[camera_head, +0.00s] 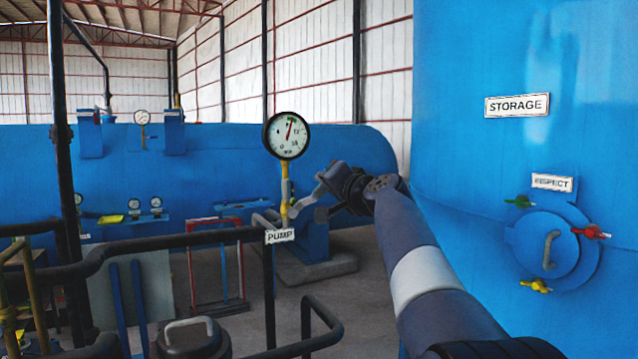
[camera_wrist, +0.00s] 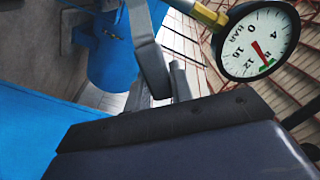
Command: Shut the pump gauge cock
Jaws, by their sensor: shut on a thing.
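The pump gauge (camera_head: 287,136) is a round white dial with a black rim on a yellow stem (camera_head: 284,203) above the PUMP label (camera_head: 280,236). Its red needle points near a green mark. It also shows in the wrist view (camera_wrist: 258,42) at upper right. My gripper (camera_head: 303,203) reaches in from the right, just below the dial at the stem. It is shut on the gauge cock's grey lever (camera_head: 291,191), which it partly hides. In the wrist view the jaws (camera_wrist: 150,50) are dark bars near the stem, and the grip itself is not clear.
Black pipe rails (camera_head: 180,240) run in front of the gauge at lower left. A blue storage vessel (camera_head: 470,90) with a round hatch (camera_head: 545,245) and coloured knobs fills the right. A long blue tank (camera_head: 230,160) lies behind. Some floor (camera_head: 350,290) is open between.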

